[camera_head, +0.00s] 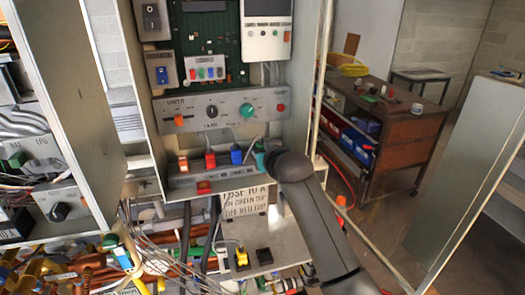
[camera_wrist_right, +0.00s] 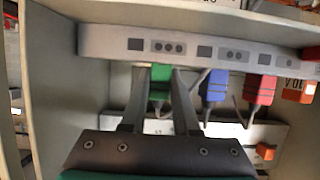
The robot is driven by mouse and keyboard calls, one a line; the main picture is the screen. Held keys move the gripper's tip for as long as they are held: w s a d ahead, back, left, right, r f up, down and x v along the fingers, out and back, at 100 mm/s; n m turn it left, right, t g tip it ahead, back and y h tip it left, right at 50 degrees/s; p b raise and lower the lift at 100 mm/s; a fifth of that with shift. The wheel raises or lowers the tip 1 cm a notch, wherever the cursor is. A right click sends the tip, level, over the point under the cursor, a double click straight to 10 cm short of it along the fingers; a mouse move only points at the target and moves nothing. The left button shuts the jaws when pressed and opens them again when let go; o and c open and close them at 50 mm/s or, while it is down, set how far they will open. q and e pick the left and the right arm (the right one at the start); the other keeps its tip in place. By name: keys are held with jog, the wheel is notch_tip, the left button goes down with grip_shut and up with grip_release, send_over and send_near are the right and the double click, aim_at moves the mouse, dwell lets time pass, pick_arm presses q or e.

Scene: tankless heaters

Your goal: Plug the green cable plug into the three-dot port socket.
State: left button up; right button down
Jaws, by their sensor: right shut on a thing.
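The green cable plug (camera_wrist_right: 160,76) is between the two fingers of my right gripper (camera_wrist_right: 159,92), which is shut on it. The plug's far end is close to the edge of the grey port strip (camera_wrist_right: 110,43). I cannot tell whether it touches or enters a socket. The three-dot label (camera_wrist_right: 167,47) is on this strip, near the plug, beside dark square marks. In the head view my right wrist (camera_head: 290,166) covers most of the gripper and the plug, at the right end of the plug row. My left gripper is not in view.
Blue (camera_wrist_right: 214,87), red (camera_wrist_right: 260,91) and orange (camera_wrist_right: 298,90) plugs stand beside the green one. The cabinet's side wall (camera_wrist_right: 62,75) is close by in the wrist view. A control panel (camera_head: 222,109) with knobs is above the plug row. Loose cables and pipes lie below.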

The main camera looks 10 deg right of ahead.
dwell(0.3)
jog(key=c, duration=0.6)
grip_release()
jog(key=shift+s, duration=0.1)
jog(key=b+v, duration=0.1)
jog(key=v, duration=1.4)
jog(key=shift+a, duration=0.1)
